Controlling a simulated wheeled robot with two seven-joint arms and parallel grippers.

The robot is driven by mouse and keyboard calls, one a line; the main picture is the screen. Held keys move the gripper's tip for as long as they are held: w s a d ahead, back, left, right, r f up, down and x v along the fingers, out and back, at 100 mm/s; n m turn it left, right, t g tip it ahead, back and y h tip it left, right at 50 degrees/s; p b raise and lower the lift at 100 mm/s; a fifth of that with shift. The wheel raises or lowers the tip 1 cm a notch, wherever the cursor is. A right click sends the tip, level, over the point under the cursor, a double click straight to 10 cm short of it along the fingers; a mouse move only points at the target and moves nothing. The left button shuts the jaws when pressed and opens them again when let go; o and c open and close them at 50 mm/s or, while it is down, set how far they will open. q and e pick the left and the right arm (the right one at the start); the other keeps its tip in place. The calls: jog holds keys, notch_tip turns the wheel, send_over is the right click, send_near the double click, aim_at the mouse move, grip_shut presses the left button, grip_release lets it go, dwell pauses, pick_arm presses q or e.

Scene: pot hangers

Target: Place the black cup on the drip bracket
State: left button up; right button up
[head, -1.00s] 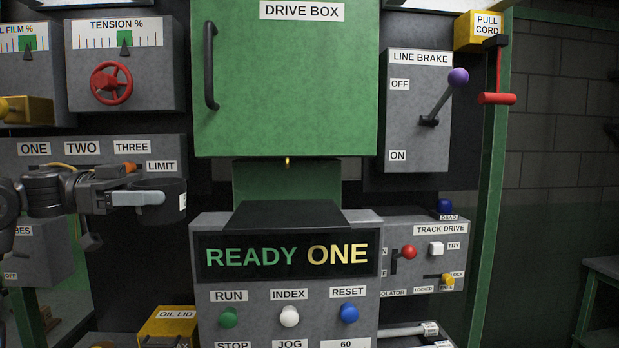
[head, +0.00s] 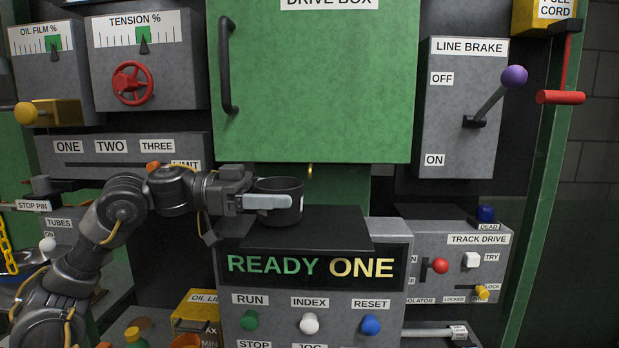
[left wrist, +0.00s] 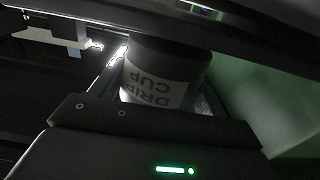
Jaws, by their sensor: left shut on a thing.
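My left gripper (head: 268,202) is shut on the black cup (head: 287,189). The cup is upright, with a pale label at its right side, in front of the green panel below the drive box. It appears just above the left part of the black ledge (head: 325,228) on the console; I cannot tell whether it touches. In the left wrist view the cup (left wrist: 163,80) sits between the fingers, its label reading DRIP CUP upside down. A small brass tip (head: 310,170) hangs below the drive box, right of the cup. No part is labelled as the drip bracket. My right gripper is not in view.
The green drive box (head: 315,85) overhangs just above the cup. The READY ONE console (head: 290,315) stands below, with buttons. The line brake lever (head: 490,98) and track drive panel (head: 465,275) are at right. An oil lid box (head: 195,312) is at lower left.

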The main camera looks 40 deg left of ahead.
pick_arm(q)
jog(key=shift+w+d+r, duration=0.15)
jog(key=shift+w+d, duration=0.05)
jog(key=shift+d, duration=0.3)
jog(key=shift+w+d, duration=0.15)
jog(key=p+x, duration=0.3)
jog(key=shift+w+d, duration=0.25)
jog(key=shift+w, duration=0.1)
jog(key=shift+d+f+p, duration=0.1)
jog(key=shift+f+p, duration=0.1)
jog(key=shift+p, duration=0.2)
jog(key=shift+f, duration=0.3)
jog(key=shift+a+f, duration=0.15)
jog(key=shift+a, duration=0.05)
jog(key=o, duration=1)
jog(key=shift+d, duration=0.15)
